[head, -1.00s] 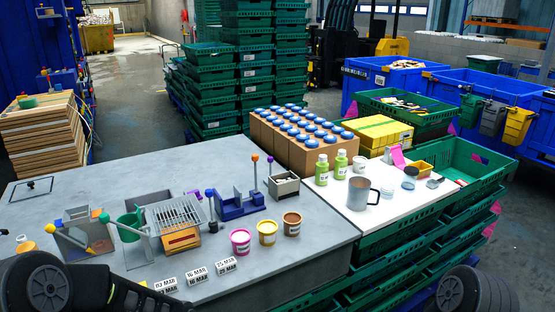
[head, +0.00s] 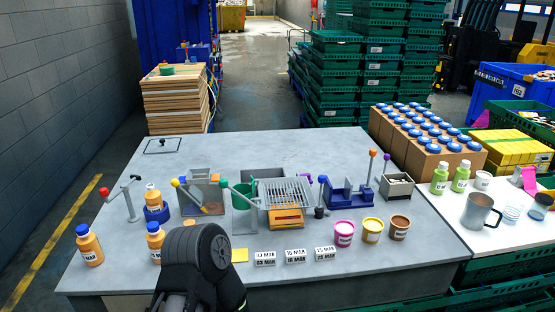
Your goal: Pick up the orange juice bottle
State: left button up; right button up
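An orange juice bottle (head: 89,247) with a blue cap and white label stands upright at the table's near left corner. A second orange bottle (head: 155,241) with a blue cap stands to its right, its lower right side overlapped by my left arm. A third orange bottle (head: 153,197) sits in a blue ring-shaped holder behind them. My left arm's dark link rises at bottom centre, in front of the table edge; its gripper fingers do not show. My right arm and gripper are out of view.
Green bottles (head: 440,178) and a metal mug (head: 478,211) stand on the white surface at right.

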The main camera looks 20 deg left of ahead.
aim_at(154, 199)
jog(key=u, duration=1.6)
